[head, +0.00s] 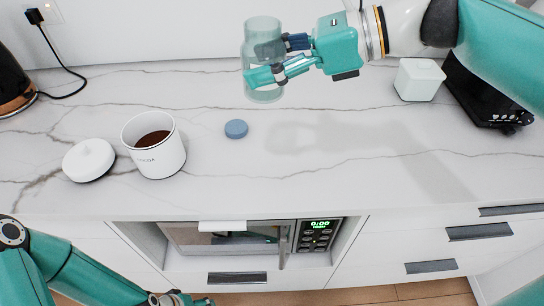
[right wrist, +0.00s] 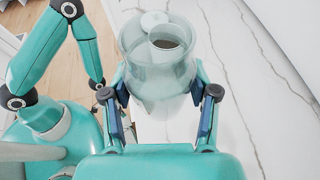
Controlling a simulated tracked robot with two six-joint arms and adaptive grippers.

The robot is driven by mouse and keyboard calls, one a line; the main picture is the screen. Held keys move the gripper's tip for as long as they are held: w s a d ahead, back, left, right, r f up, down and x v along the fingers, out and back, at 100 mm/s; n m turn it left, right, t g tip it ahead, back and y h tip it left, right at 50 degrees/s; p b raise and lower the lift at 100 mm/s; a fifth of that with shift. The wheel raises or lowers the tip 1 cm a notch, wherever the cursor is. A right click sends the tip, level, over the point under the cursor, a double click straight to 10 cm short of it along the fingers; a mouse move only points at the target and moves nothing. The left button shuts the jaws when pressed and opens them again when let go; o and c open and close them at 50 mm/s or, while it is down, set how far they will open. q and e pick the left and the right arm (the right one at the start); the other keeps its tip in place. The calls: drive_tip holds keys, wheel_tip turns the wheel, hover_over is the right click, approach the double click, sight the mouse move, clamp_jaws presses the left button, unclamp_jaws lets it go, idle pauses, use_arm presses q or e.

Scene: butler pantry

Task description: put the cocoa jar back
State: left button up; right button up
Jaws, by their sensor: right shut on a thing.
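The cocoa jar (head: 158,160) is a white canister with dark lettering on its front. It stands upright and open on the marble counter with brown powder inside. Its white lid (head: 89,160) with a knob lies on the counter just left of it. My right gripper (head: 268,61) is shut on a clear glass jar (head: 263,93), held upright above the counter, right of and behind the cocoa jar. In the right wrist view the glass jar (right wrist: 158,80) shows between the fingers, with white shapes and brown powder behind it. My left gripper (head: 180,300) is low at the bottom edge, partly cut off.
A small blue disc (head: 236,129) lies right of the cocoa jar. A white block-like container (head: 419,79) and a black appliance (head: 485,95) stand at the right. A dark kettle-like item (head: 12,84) with a cable is far left. A microwave (head: 250,238) sits below; the counter's middle right is clear.

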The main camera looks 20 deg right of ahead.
use_arm(q)
drive_tip(key=o, duration=0.4)
wheel_tip(320, 180, up, 6)
drive_tip(key=p, duration=0.5)
drive_tip(key=shift+f, duration=0.1)
use_arm(e)
drive_tip(key=w+d+f+m+t+h+p, duration=0.1)
drive_tip(key=w+d+f+m+t+p, duration=0.15)
drive_tip(key=w, duration=0.25)
wheel_tip(320, 180, down, 16)
drive_tip(key=b, duration=0.3)
drive_tip(key=shift+w+d+r, duration=0.1)
use_arm(q)
drive_tip(key=shift+f+b, duration=0.5)
drive_tip(key=shift+f, duration=0.3)
use_arm(e)
drive_tip(key=shift+f, duration=2.3)
drive_tip(key=shift+f, duration=0.15)
drive_tip(key=o, duration=1.4)
use_arm(q)
drive_tip(key=shift+f, duration=0.1)
